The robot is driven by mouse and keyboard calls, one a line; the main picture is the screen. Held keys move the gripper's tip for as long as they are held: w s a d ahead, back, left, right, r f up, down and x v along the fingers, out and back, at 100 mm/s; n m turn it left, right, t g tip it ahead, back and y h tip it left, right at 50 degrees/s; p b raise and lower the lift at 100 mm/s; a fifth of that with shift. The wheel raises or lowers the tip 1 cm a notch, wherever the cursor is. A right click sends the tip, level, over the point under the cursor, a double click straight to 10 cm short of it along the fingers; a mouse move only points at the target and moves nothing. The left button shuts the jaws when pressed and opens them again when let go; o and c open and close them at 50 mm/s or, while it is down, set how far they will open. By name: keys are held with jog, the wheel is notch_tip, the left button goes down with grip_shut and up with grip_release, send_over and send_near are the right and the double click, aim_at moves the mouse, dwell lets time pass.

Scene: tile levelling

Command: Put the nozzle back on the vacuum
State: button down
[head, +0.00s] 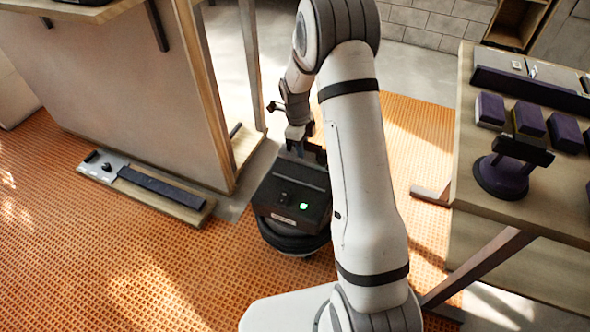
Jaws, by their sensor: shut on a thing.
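The vacuum (282,213) is a dark boxy unit with a green light on a round black base. It stands on the orange floor in the middle of the head view. My gripper (298,148) points down at the far side of the vacuum's top. It is shut on a small dark piece, which looks like the nozzle, but it is mostly hidden by the gripper and vacuum. I cannot tell whether that piece touches the vacuum. My arm covers the area right of the vacuum.
A workbench (470,190) at right carries several purple blocks and a purple round-based tool (503,178) with a black handle. A tall panel with wooden posts (205,90) stands at left. A low board (150,188) lies before it. Orange floor is open at lower left.

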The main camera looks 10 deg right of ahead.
jog(key=b, duration=0.2)
send_over(301, 173)
notch_tip(301, 173, down, 8)
jog(key=shift+s+f, duration=0.1)
jog(key=c, duration=1.3)
grip_release()
